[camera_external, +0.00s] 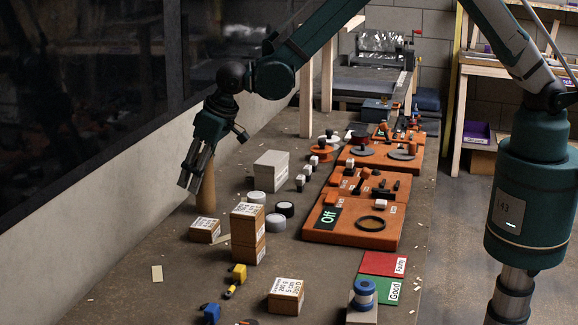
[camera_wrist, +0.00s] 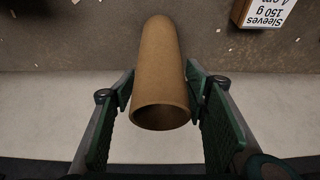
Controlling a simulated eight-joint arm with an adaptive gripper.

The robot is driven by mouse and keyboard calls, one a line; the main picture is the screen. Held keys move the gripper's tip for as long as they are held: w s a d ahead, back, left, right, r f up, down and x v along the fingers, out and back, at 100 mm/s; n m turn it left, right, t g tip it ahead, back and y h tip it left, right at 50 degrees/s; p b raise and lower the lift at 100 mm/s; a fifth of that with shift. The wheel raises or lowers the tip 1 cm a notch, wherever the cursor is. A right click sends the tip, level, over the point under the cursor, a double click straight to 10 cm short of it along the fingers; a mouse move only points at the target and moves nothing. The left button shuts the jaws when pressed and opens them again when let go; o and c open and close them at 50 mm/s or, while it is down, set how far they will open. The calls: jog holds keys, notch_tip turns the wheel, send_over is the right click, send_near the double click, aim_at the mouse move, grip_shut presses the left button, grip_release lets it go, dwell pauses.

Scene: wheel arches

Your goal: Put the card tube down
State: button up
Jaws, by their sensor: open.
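The card tube (camera_external: 206,194) is a brown hollow cylinder. It stands upright on the bench at the left, close to the wall, partly hidden behind my gripper (camera_external: 189,182) in the external view. In the wrist view the card tube (camera_wrist: 160,75) runs up the picture with its open end toward the camera. It lies between the two green-padded fingers of my gripper (camera_wrist: 160,108), which are open. A gap seems to show beside the tube's end; whether either pad touches it is hard to tell.
Cardboard boxes (camera_external: 248,234) stand just right of the tube, one stack tall. A small box (camera_external: 205,231) sits in front. White and black discs (camera_external: 276,222) and a grey block (camera_external: 271,171) are further right. Orange trays (camera_external: 352,228) fill the bench's right side. The wall (camera_external: 110,180) is close on the left.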

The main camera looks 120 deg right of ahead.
aim_at(212, 157)
jog(key=shift+r, duration=0.2)
jog(key=shift+v, duration=5.9)
jog(key=shift+s+a+r, duration=0.1)
jog(key=shift+s+a, duration=0.05)
jog(key=s+a+r+n+t+y, duration=0.1)
jog(key=s+a+r+n, duration=0.1)
jog(key=s+a+r, duration=0.8)
jog(key=s+a+r+n+t, duration=0.1)
jog(key=s+a+r+n, duration=0.1)
jog(key=s+a+r, duration=0.9)
jog(key=s+a+f+n+t+y, duration=0.1)
jog(key=s+a+f+n, duration=0.1)
jog(key=s+a, duration=0.7)
jog(key=s+a+f+n+t+y, duration=0.1)
jog(key=s+a+f+n, duration=0.1)
jog(key=s+a, duration=0.7)
jog(key=shift+s+a+n, duration=0.3)
jog(key=shift+s+n, duration=0.2)
jog(key=shift+s, duration=2.95)
